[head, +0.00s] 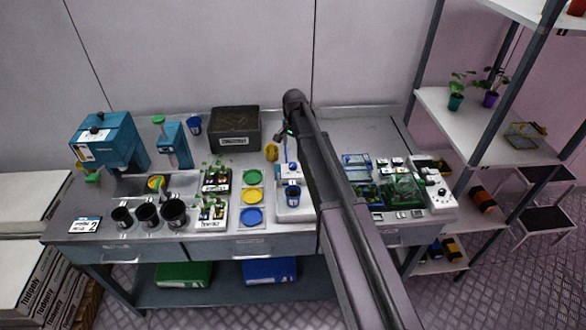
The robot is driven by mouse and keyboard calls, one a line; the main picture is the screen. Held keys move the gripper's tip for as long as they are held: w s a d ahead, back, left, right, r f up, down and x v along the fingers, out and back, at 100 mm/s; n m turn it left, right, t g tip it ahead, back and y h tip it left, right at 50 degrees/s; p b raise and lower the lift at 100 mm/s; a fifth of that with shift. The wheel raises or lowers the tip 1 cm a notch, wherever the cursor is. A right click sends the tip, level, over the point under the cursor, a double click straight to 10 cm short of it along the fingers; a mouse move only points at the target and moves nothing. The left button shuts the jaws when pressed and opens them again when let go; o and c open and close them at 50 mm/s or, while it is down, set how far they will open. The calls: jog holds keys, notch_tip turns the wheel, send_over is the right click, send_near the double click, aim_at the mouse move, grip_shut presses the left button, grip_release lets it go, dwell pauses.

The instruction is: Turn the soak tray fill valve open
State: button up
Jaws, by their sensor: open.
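A grey metal bench (365,135) stands against the wall. A recessed grey tray (127,187) lies in its left part, behind three black pots. A small round yellow piece (156,183) sits at this tray; I cannot tell if it is the fill valve's handle. Another yellow and green piece (92,178) shows under the blue machine. My dark arm rises from the bottom edge across the bench's right middle to a bend near the back.
Three black pots (174,212), a blue machine (105,135), a dark box (236,128) and coloured discs (252,194) crowd the bench. A green board (402,190) and white control box (438,193) are right. A shelf rack (480,125) stands right. White stacks (30,195) are left.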

aim_at(293, 165)
jog(key=shift+a+f+b, duration=0.1)
jog(key=shift+f+b, duration=4.3)
jog(key=shift+f, duration=0.3)
grip_shut()
